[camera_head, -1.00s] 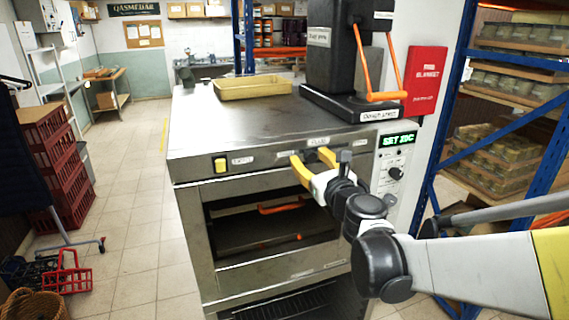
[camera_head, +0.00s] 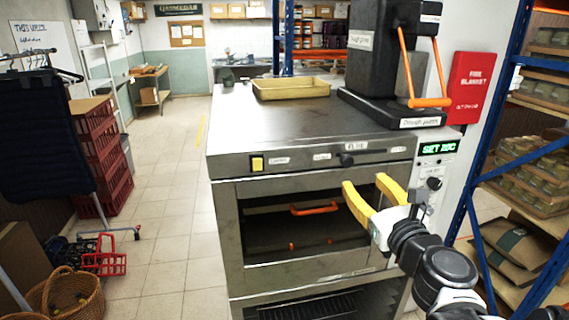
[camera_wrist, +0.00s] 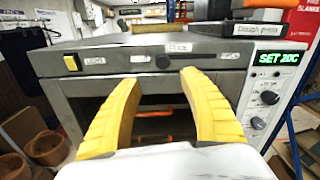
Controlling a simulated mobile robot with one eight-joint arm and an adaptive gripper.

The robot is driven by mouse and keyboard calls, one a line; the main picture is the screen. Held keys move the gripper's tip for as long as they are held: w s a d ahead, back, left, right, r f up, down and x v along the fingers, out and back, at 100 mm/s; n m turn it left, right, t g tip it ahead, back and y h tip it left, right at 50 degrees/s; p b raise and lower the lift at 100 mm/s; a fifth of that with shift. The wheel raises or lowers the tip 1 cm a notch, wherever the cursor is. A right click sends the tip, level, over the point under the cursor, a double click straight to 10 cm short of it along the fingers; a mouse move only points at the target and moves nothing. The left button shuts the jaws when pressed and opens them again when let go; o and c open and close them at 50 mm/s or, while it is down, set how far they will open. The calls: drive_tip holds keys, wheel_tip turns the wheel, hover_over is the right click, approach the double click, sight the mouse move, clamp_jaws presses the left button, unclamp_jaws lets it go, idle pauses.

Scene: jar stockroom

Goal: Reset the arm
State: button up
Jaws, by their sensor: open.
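My gripper (camera_head: 361,204) has yellow fingers and is open and empty. It hangs in front of the right part of the steel oven (camera_head: 228,225), below the labelled control strip, apart from it as far as I can tell. In the wrist view the two fingers (camera_wrist: 163,90) point at the oven front, with a dark slider knob (camera_wrist: 163,61) seen between them. The same knob (camera_head: 346,160) shows in the head view on the strip. The oven's opening shows a dark inside with an orange handle (camera_head: 314,209).
A yellow tray (camera_head: 290,88) and a black press with orange levers (camera_head: 428,102) stand on the oven top. A blue rack (camera_head: 490,150) with jars is at the right. Red crates (camera_head: 103,160) and a wicker basket (camera_head: 75,297) are at the left. The tiled floor between is clear.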

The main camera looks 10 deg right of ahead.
drive_tip(key=s+a+f+n+g+y+b, duration=0.25)
drive_tip(key=a+f+n, duration=0.4)
drive_tip(key=n, duration=0.35)
drive_tip(key=s+a+f+n+g+y+b, duration=0.2)
drive_tip(key=s+a+f+n+g+b, duration=0.15)
drive_tip(key=a+f+n, duration=0.4)
drive_tip(key=s+d+f+n+g+h+b, duration=0.4)
drive_tip(key=s+f+n, duration=0.5)
drive_tip(key=n, duration=0.7)
drive_tip(key=shift+s+d+f+n+g, duration=0.15)
drive_tip(key=shift+d+f+n+g, duration=0.35)
drive_tip(key=shift+d, duration=0.6)
drive_tip(key=shift+f+h, duration=0.25)
